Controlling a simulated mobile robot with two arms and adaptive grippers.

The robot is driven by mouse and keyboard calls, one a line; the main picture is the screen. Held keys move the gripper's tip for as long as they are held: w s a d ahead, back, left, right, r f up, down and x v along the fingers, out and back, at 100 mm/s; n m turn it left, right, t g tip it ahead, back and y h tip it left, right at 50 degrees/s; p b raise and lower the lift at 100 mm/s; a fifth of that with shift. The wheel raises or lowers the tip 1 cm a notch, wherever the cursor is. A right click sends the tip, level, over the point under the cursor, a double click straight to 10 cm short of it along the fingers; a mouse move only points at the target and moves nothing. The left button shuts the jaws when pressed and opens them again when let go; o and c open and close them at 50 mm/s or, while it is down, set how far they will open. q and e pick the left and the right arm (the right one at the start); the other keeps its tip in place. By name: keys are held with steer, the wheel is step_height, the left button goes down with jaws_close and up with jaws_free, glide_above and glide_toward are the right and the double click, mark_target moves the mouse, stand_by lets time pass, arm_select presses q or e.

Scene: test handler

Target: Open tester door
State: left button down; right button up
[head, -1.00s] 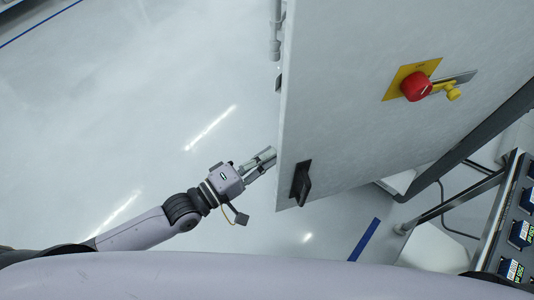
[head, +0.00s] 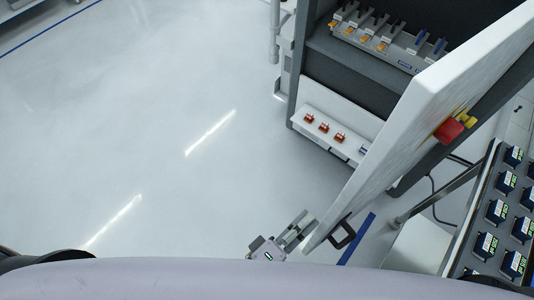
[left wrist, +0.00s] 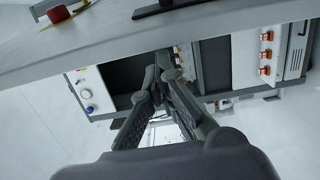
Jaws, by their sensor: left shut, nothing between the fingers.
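The tester door (head: 425,120) is a pale panel standing ajar in the head view, with the cabinet interior (head: 345,80) visible behind it. A black handle (head: 343,236) is near the door's lower free corner, and a red knob (head: 449,130) on a yellow plate is higher up. My left gripper (head: 304,224) is shut and empty, beside the door's free edge near the handle. In the left wrist view its fingers (left wrist: 163,62) are together close to the door's edge (left wrist: 110,48); contact cannot be told. My right gripper is not in view.
Inside the cabinet are a rack with orange clips (head: 381,45) and a white panel with red switches (head: 330,130). A tray of several dark devices (head: 497,210) stands at the right. The floor (head: 130,130) at left is clear.

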arm_select(q)
steer(key=s+d, duration=0.3)
steer(key=shift+d+f, duration=0.15)
steer(key=shift+f, duration=0.1)
steer(key=s+d, duration=0.2)
steer(key=s, duration=0.1)
steer(key=shift+s+d+r+b, duration=0.1)
steer(key=shift+d+r+b, duration=0.05)
steer(key=shift+d+b, duration=0.2)
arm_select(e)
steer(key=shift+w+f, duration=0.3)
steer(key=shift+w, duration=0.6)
arm_select(q)
steer(key=shift+a, duration=0.1)
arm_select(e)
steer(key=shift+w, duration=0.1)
arm_select(q)
glide_toward(324, 234)
steer(key=s+d, duration=0.2)
steer(key=d, duration=0.1)
steer(key=shift+s+d+r, duration=0.1)
steer(key=shift+s+r, duration=0.1)
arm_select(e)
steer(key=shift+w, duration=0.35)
